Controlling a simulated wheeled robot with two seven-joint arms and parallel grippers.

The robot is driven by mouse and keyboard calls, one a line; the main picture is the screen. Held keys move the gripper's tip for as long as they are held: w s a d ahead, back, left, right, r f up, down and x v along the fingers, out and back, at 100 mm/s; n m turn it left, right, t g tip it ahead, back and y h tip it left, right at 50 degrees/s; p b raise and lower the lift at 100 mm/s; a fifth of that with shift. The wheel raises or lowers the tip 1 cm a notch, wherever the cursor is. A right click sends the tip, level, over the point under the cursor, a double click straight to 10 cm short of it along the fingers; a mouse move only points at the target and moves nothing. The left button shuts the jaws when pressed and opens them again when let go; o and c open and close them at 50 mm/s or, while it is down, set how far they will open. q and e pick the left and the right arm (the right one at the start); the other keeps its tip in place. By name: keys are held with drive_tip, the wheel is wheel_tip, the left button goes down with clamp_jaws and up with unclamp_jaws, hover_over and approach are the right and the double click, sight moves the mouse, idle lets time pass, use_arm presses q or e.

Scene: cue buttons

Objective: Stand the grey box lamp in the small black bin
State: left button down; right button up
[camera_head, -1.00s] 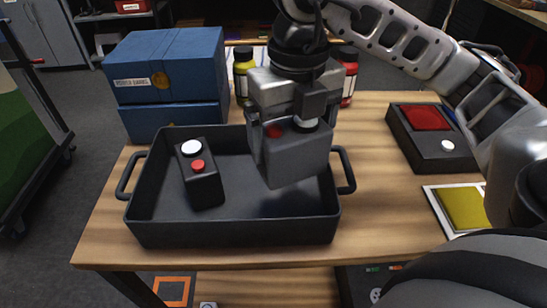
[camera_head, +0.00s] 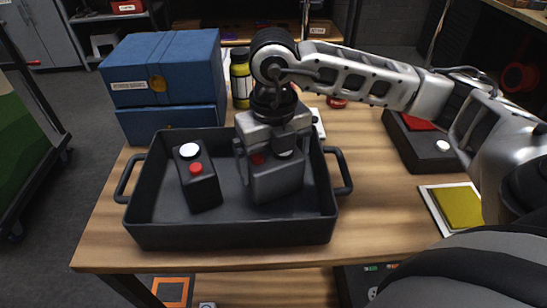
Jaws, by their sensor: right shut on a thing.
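The grey box lamp (camera_head: 278,186) is upright inside the right half of the small black bin (camera_head: 235,234). A red spot and part of a white spot show on its top. My right gripper (camera_head: 272,152) comes from above and is shut on the lamp, covering much of its top. The lamp's base looks at or close to the bin floor; I cannot tell if it touches. My left gripper is not in view.
A dark box with a white and a red button (camera_head: 199,180) stands in the bin's left half. Blue boxes (camera_head: 165,70) and a yellow bottle (camera_head: 241,78) stand behind. A black box with a red panel (camera_head: 428,150) and a yellow pad (camera_head: 462,207) lie right.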

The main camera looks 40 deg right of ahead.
drive_tip(key=shift+f, duration=0.15)
drive_tip(key=o, duration=1.1)
drive_tip(key=shift+c, duration=0.2)
wheel_tip(320, 180, up, 12)
drive_tip(key=shift+r+p, duration=0.2)
drive_tip(key=shift+p, duration=0.1)
